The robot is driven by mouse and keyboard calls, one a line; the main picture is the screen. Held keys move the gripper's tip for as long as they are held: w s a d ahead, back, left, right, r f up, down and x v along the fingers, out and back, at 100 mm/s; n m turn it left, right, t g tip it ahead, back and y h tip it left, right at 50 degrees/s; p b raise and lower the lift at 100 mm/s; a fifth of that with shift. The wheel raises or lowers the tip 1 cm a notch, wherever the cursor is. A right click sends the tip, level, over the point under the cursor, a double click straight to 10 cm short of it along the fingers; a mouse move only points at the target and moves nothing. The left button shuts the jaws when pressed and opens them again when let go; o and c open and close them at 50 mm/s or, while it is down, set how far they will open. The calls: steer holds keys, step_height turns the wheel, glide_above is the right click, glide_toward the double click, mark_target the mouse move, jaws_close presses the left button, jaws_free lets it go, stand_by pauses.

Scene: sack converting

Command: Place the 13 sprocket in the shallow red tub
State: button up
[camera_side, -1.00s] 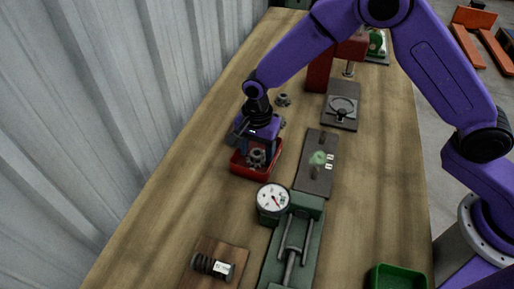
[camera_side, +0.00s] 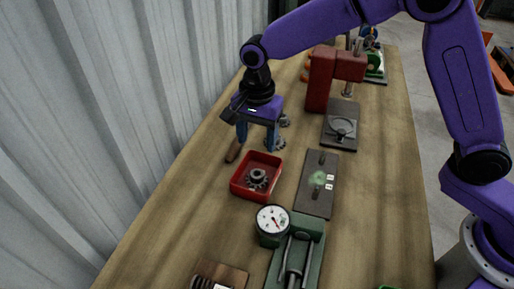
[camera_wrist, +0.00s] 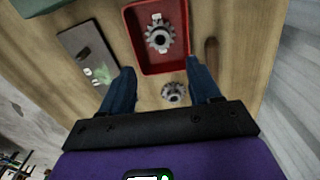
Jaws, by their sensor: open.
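A dark grey sprocket (camera_side: 257,178) lies inside the shallow red tub (camera_side: 238,188). In the wrist view the sprocket (camera_wrist: 159,38) rests on the floor of the tub (camera_wrist: 166,66), beside a small white tag; I cannot read a number. My gripper (camera_side: 257,140) is open and empty, above the bench just beyond the tub's far side. In the wrist view a smaller sprocket (camera_wrist: 174,92) lies on the bench outside the tub, between my open fingers. No sprocket touches my fingers.
Another toothed part (camera_side: 284,120) lies beyond my gripper. A brown wooden handle (camera_side: 233,152) lies left of the tub. A dark plate with a pale green piece (camera_side: 318,179) is to the right. A dial gauge (camera_side: 272,219) stands in front, and a red press (camera_side: 322,80) behind.

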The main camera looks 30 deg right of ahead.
steer(key=shift+r, duration=0.4)
steer(key=s+d+r+n, duration=0.2)
steer(key=s+d+n, duration=0.9)
steer(key=s, duration=0.3)
steer(key=s+d+r+n, duration=0.2)
steer(key=s+d+n, duration=0.9)
steer(key=s+d, duration=0.2)
steer(key=shift+s+n, duration=0.4)
steer(key=shift+s, duration=0.2)
